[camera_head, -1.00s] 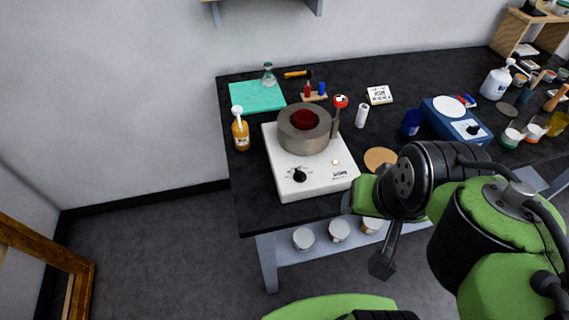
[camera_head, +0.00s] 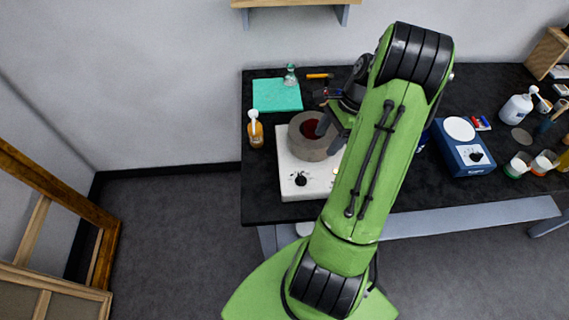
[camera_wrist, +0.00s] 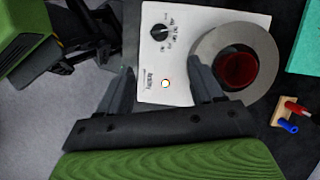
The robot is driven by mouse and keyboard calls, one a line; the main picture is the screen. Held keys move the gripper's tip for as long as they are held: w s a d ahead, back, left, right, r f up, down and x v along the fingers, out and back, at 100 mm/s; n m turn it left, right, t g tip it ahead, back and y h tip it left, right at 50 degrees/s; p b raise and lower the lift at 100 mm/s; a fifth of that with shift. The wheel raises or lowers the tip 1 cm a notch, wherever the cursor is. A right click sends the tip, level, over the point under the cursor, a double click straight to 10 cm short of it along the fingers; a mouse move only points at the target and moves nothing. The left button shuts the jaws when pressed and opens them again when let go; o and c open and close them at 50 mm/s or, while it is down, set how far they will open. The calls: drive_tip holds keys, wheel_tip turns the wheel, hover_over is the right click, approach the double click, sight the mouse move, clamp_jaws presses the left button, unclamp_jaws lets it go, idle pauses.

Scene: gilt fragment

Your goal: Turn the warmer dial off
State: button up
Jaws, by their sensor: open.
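The warmer (camera_head: 292,162) is a white box on the black bench, with a grey round heating well (camera_head: 303,148) on top holding a dark red vessel (camera_wrist: 238,68). Its black dial (camera_head: 300,179) is on the front left of the panel; the dial also shows in the wrist view (camera_wrist: 160,32), with markings around it. In the head view my gripper (camera_head: 333,125) is over the well's right side, partly hidden by my arm.
An amber pump bottle (camera_head: 255,133) stands left of the warmer. A teal mat (camera_head: 277,95) with a flask (camera_head: 290,76) lies behind. Red and blue small items (camera_wrist: 291,116) stand in a wooden holder near the well. A blue device (camera_head: 460,150) stands to the right.

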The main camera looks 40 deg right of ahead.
sight(302, 177)
drive_tip(key=b+x, duration=0.1)
drive_tip(key=x, duration=1.5)
drive_tip(key=c, duration=1.1)
drive_tip(key=shift+o, duration=0.2)
